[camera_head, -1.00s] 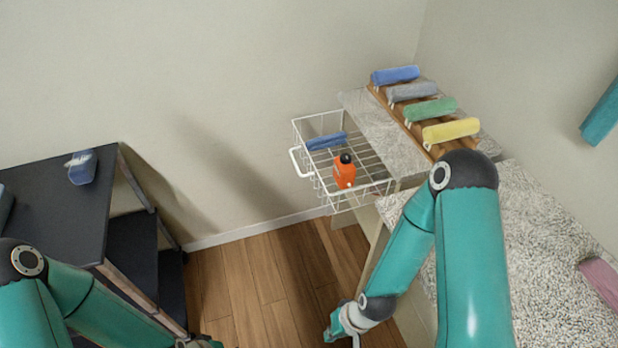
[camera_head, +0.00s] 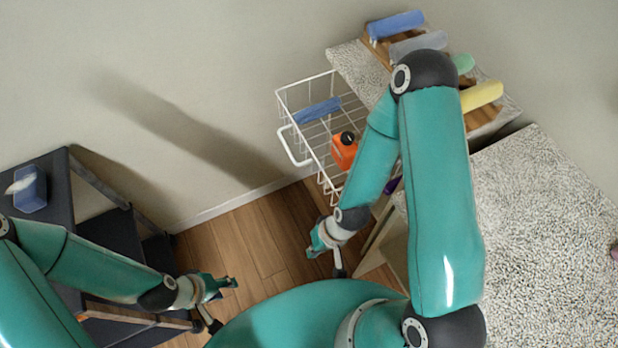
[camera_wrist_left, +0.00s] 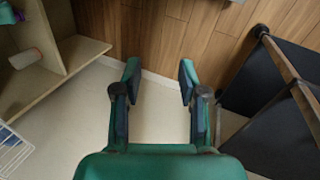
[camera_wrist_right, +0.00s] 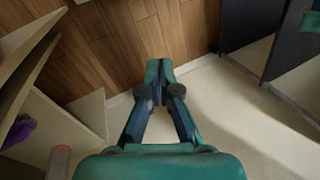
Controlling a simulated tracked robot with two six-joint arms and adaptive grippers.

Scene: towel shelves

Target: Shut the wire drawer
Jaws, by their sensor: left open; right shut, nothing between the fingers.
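The white wire drawer (camera_head: 303,86) is pulled out from under the speckled counter in the head view. Its white handle loop (camera_head: 291,148) faces left, toward the open floor. A folded blue towel (camera_head: 318,110) and an orange bottle with a black cap (camera_head: 345,154) are in it. My right gripper (camera_head: 314,252) is shut and empty, below and in front of the drawer, apart from the handle. It also shows in the right wrist view (camera_wrist_right: 159,66). My left gripper (camera_head: 232,290) is open and empty over the floor, left of the drawer; it also shows in the left wrist view (camera_wrist_left: 158,70).
A dark shelf unit (camera_head: 65,200) with a blue tissue box (camera_head: 30,190) stands at the left. Rolled towels, including a yellow one (camera_head: 482,96), lie on a wooden rack on the counter (camera_head: 350,65). Wooden floor (camera_head: 235,235) is free between the shelf and drawer.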

